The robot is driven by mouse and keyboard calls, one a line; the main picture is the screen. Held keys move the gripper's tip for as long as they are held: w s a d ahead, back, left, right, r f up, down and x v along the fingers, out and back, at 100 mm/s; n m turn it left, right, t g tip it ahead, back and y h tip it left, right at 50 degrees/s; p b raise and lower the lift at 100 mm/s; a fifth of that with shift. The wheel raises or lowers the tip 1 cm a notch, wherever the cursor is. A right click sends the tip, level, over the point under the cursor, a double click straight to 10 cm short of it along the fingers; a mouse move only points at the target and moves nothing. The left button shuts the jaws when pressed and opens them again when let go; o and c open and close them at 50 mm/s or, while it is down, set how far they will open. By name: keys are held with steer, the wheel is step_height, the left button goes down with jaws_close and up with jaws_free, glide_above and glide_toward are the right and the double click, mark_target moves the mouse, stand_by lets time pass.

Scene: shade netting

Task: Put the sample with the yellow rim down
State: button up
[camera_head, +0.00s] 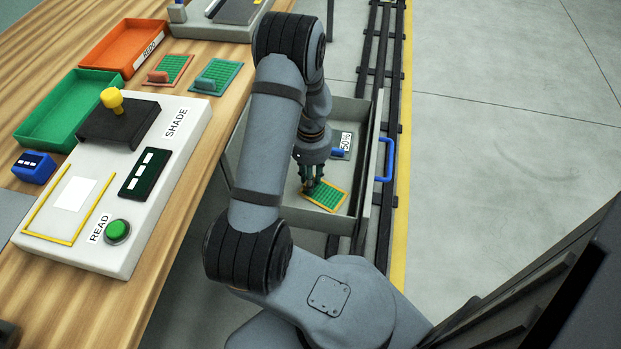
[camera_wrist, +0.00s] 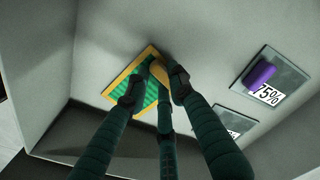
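The sample with the yellow rim (camera_head: 330,197), a green mesh card, is inside the grey open drawer (camera_head: 290,215). In the wrist view the sample (camera_wrist: 118,91) shows beneath my fingers, turned at an angle. My gripper (camera_head: 310,187) is low inside the drawer at the sample's left end. In the wrist view my gripper's fingers (camera_wrist: 160,88) close around the sample's yellow grip block, which they partly hide. I cannot tell whether the sample touches the drawer floor.
The drawer holds plates labelled 50% (camera_head: 345,143) and 75% (camera_wrist: 268,92). The drawer's blue handle (camera_head: 389,159) faces the rail. On the bench are a reader (camera_head: 150,205), a green tray (camera_head: 65,112), an orange tray (camera_head: 122,48), and red-rimmed (camera_head: 172,68) and teal-rimmed (camera_head: 219,76) samples.

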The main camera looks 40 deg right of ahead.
steer(key=o, duration=0.3)
steer(key=shift+o, duration=0.2)
step_height(320, 180, up, 12)
steer(key=p, duration=0.3)
steer(key=shift+r, duration=0.2)
